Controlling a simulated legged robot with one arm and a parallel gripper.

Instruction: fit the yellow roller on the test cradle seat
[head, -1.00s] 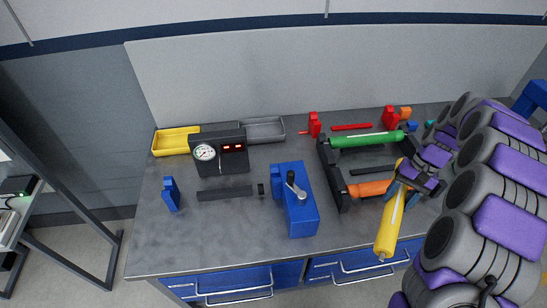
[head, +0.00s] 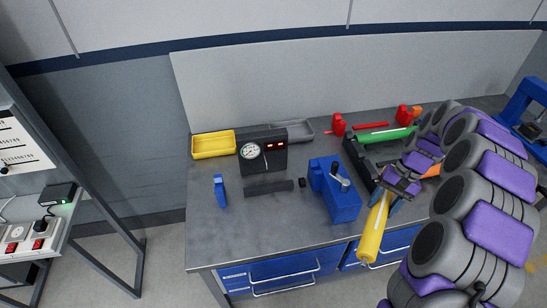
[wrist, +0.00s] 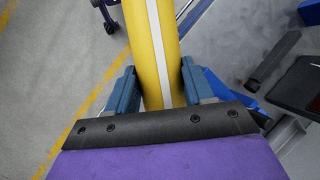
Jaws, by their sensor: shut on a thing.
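My gripper (head: 388,203) is shut on the yellow roller (head: 372,236), at the front right of the bench. The roller hangs tilted, its lower end past the bench's front edge. In the wrist view the yellow roller (wrist: 156,40), with a white stripe, runs between the two blue-grey fingers (wrist: 160,90). The test cradle appears to be the blue post (head: 220,190), the dark bar (head: 268,187) and the blue crank block (head: 340,198), in front of the gauge box (head: 262,156). No roller lies between post and block. The roller is right of the crank block, apart from it.
A black rack holds a green roller (head: 385,136) and an orange one (head: 431,171), partly behind my arm. Red parts (head: 338,124) lie at back right. The bench's left front is clear.

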